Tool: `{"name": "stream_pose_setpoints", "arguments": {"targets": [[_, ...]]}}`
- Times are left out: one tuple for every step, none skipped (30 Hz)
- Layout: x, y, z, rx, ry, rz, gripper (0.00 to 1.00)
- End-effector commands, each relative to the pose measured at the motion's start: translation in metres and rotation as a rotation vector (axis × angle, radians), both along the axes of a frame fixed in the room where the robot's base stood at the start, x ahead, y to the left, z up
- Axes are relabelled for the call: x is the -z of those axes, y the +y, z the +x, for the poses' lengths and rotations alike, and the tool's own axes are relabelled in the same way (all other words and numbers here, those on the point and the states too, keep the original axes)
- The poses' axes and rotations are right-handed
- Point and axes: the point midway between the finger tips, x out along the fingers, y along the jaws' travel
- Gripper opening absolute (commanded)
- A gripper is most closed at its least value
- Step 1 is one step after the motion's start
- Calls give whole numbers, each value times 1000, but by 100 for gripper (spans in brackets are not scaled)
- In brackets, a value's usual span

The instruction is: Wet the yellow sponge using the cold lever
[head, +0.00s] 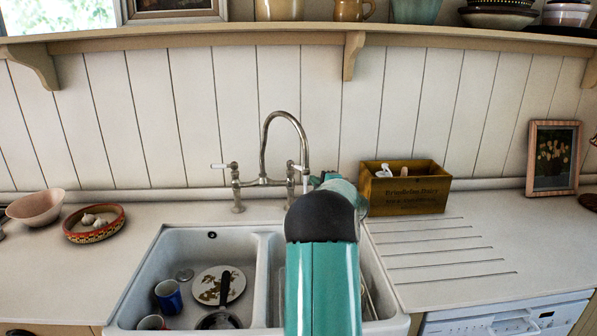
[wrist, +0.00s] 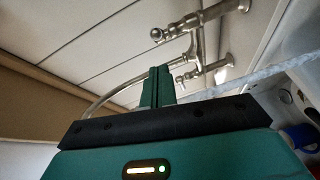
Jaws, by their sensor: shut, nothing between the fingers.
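The bridge tap (head: 264,182) stands behind the double sink, its spout arched to the right. One white-tipped lever (head: 222,166) points left; the other lever (head: 299,167) is at the right, close to my arm. No cold marking is readable. A pale streak (wrist: 265,74) in the wrist view looks like running water from the spout. My gripper (wrist: 156,84) is shut and empty, near the tap; in the head view my arm mostly hides it. The yellow sponge shows in neither view; my arm covers much of the right basin (head: 385,315).
The left basin holds a plate (head: 208,284), a dark-handled pan (head: 219,320) and blue mugs (head: 168,296). A wooden box (head: 405,192) stands right of the tap, beside the clear drainboard (head: 440,250). Bowls (head: 93,222) stand at left. A shelf (head: 300,32) runs above.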

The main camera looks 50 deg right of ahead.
Motion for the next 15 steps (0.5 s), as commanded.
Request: {"name": "stream_pose_setpoints", "arguments": {"targets": [[0, 0, 4, -3, -1, -1, 0], [0, -1, 6, -3, 0, -1, 0], [1, -3, 9, -3, 0, -1, 0], [1, -4, 12, -2, 0, -1, 0], [1, -6, 16, -2, 0, -2, 0], [1, -8, 22, -3, 0, -2, 0], [2, -11, 27, -3, 0, -1, 0], [2, -13, 32, -3, 0, -1, 0], [3, -16, 39, -3, 0, -1, 0], [3, -18, 45, -4, 0, -1, 0], [3, -21, 49, -3, -1, -2, 0], [4, -24, 55, -2, 0, 0, 0], [3, -26, 60, -3, -1, -1, 0], [3, -27, 64, -3, -1, -1, 0], [4, -30, 69, -2, -1, -1, 0]]}}
